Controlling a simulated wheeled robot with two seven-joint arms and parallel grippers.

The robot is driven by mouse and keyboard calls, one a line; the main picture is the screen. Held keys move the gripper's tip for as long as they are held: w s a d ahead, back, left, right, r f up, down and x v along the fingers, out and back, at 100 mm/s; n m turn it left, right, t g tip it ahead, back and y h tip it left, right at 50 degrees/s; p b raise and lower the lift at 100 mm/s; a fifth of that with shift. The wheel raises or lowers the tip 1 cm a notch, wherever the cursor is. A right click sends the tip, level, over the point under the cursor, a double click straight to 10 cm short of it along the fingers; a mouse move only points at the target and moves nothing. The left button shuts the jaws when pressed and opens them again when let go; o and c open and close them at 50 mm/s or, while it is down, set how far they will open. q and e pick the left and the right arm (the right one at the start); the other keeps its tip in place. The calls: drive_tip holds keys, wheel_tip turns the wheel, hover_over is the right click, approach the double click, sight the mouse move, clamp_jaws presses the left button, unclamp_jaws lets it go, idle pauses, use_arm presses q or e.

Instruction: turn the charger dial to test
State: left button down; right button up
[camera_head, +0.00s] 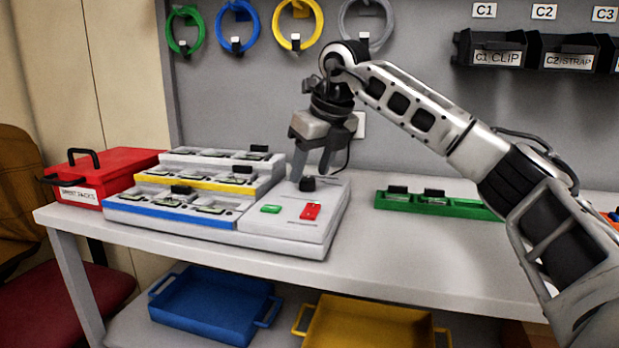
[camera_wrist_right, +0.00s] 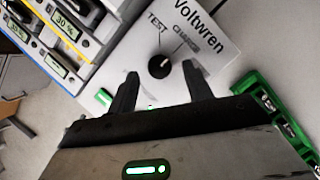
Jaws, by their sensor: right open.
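The charger (camera_head: 290,228) is a light grey unit on the bench with a black round dial (camera_head: 307,184) near its back right. In the right wrist view, the dial (camera_wrist_right: 160,66) has a small white mark that seems to point up and right, toward the CHARGE label (camera_wrist_right: 186,38). The TEST label (camera_wrist_right: 157,22) lies to the left of CHARGE. My right gripper (camera_head: 312,174) points down at the dial with its fingers apart. In the wrist view, its fingertips (camera_wrist_right: 160,72) are on either side of the dial; contact cannot be told. My left gripper is not in view.
Battery rows with blue, yellow and grey edges (camera_head: 175,213) stand left of the dial. A green button (camera_head: 270,209) and red switch (camera_head: 310,211) sit in front of it. A red box (camera_head: 125,168) is at far left, a green rack (camera_head: 455,208) at right. Bench front is clear.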

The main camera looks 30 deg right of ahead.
drive_tip(key=shift+x, duration=0.95)
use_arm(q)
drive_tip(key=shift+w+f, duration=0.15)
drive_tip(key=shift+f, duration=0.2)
use_arm(e)
drive_tip(key=shift+c, duration=0.2)
